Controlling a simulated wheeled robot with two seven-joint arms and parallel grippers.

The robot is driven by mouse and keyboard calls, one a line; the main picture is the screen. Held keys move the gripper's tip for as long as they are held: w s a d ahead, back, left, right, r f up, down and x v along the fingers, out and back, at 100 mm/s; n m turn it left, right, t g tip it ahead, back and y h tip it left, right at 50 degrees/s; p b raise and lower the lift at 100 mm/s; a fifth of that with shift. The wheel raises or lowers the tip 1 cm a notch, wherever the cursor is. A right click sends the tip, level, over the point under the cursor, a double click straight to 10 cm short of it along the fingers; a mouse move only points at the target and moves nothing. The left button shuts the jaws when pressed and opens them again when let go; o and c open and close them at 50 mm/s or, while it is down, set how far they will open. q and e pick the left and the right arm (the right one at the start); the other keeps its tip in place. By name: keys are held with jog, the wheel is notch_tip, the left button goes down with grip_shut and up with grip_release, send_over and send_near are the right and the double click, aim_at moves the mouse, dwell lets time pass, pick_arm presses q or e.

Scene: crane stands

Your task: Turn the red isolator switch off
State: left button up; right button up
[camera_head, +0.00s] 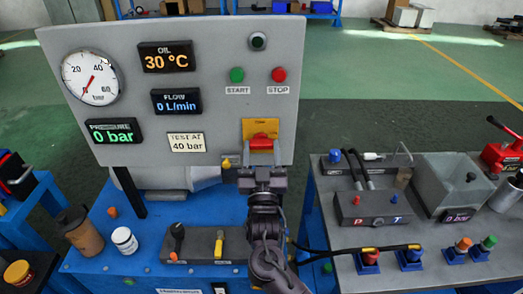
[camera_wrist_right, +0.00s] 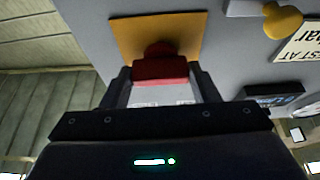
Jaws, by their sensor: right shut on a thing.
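The red isolator switch (camera_head: 261,142) is a red handle on a yellow plate (camera_head: 260,126) at the lower right of the grey control panel (camera_head: 200,95). My right gripper (camera_head: 261,165) reaches up to it from below. In the right wrist view the red handle (camera_wrist_right: 160,72) sits between the two fingers of my right gripper (camera_wrist_right: 162,82), which are shut on it. The handle's bar lies across the yellow plate (camera_wrist_right: 130,36). Its off and on marks cannot be read. My left gripper is not in view.
The panel carries a gauge (camera_head: 91,78), displays, and START (camera_head: 237,75) and STOP (camera_head: 279,74) buttons. A blue bench below holds a brown cup (camera_head: 84,234), a white jar (camera_head: 124,241) and a lever block (camera_head: 208,246).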

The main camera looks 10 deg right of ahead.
jog(key=shift+d+r+n+y+p, duration=0.15)
jog(key=shift+n+y+p, duration=0.55)
jog(key=shift+n+p, duration=0.7)
jog(key=n+y+p, duration=0.2)
jog(key=n+p, duration=0.1)
jog(key=n, duration=0.2)
jog(key=n+g+y+p, duration=0.1)
jog(key=n+y+p, duration=0.1)
jog(key=n+p, duration=0.2)
jog(key=n+g+y+p, duration=0.1)
jog(key=n+p, duration=0.2)
jog(key=n, duration=0.2)
jog(key=shift+d+r+n+y, duration=0.1)
jog(key=shift+r+n+y, duration=0.2)
jog(key=shift+r+y, duration=0.1)
jog(key=n+g+p, duration=0.1)
jog(key=n+p, duration=0.1)
jog(key=shift+y+p, duration=0.3)
jog(key=shift+p, duration=0.05)
jog(key=shift+s+f+n+g+p, duration=0.1)
jog(key=shift+f+n+g+p, duration=0.1)
jog(key=shift+n+g+p, duration=0.75)
jog(key=shift+n+t, duration=0.25)
jog(key=shift+n, duration=0.3)
jog(key=o, duration=1)
